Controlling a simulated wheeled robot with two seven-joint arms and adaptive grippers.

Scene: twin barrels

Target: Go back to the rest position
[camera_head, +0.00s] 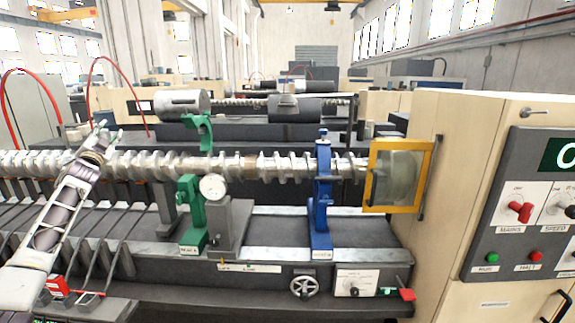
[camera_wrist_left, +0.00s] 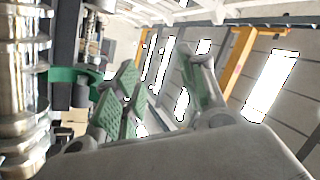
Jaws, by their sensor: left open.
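My left arm comes in from the lower left in the head view. Its gripper (camera_head: 104,132) is at the left, in front of or just above the long metal screw shaft (camera_head: 135,164); I cannot tell the exact gap. In the left wrist view the two fingers with green pads (camera_wrist_left: 160,88) stand apart with nothing between them. The shiny shaft (camera_wrist_left: 14,85) runs up the left edge of that view, beside the fingers. My right gripper does not show.
A green stand (camera_head: 192,225) and a blue stand (camera_head: 322,195) rise along the shaft, with a dial gauge (camera_head: 213,187) between them. A yellow-framed guard (camera_head: 427,180) covers the shaft's right end. A control panel (camera_head: 520,200) stands at the right.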

